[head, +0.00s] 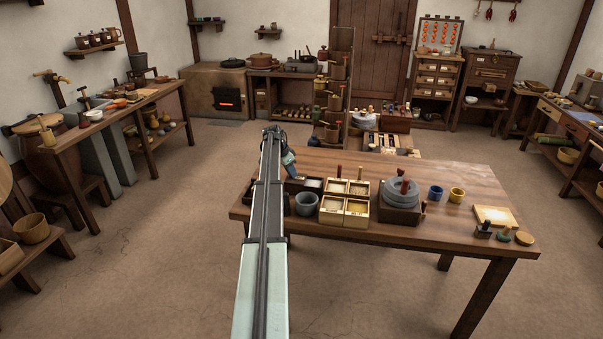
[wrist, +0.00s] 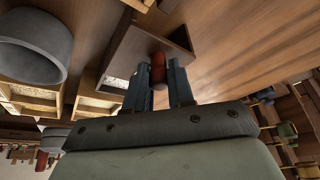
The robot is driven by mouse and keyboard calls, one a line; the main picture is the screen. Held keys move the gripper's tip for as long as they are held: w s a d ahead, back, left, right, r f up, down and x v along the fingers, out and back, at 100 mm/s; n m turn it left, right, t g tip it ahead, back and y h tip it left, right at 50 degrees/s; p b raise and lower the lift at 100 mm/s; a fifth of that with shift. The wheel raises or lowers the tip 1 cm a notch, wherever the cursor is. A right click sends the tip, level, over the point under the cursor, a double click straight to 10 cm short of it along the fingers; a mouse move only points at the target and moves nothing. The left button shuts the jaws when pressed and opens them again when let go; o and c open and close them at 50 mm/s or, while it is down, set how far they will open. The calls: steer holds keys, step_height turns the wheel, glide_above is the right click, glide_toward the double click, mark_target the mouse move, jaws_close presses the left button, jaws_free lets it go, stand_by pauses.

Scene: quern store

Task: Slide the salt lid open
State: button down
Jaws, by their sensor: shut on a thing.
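A dark wooden box (head: 311,184), apparently the salt box, stands at the left part of the table behind a grey bowl. In the wrist view the box (wrist: 180,38) lies just beyond my fingers, with a whitish patch visible by its left edge. I cannot tell whether that patch is salt. My gripper (wrist: 158,68) is shut on a red knob (wrist: 158,72), which sits between both fingers. In the head view my gripper (head: 294,175) is at the box's left side. The lid under the knob is mostly hidden, and how far it is open cannot be told.
The grey bowl (head: 307,204) stands close in front of the box. The back of the table (head: 430,172) is clear.

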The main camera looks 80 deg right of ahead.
steer(key=c, duration=1)
jaws_free()
steer(key=shift+r, duration=0.1)
steer(key=v, duration=1.3)
steer(key=shift+r, duration=0.3)
steer(key=shift+w+a, duration=0.15)
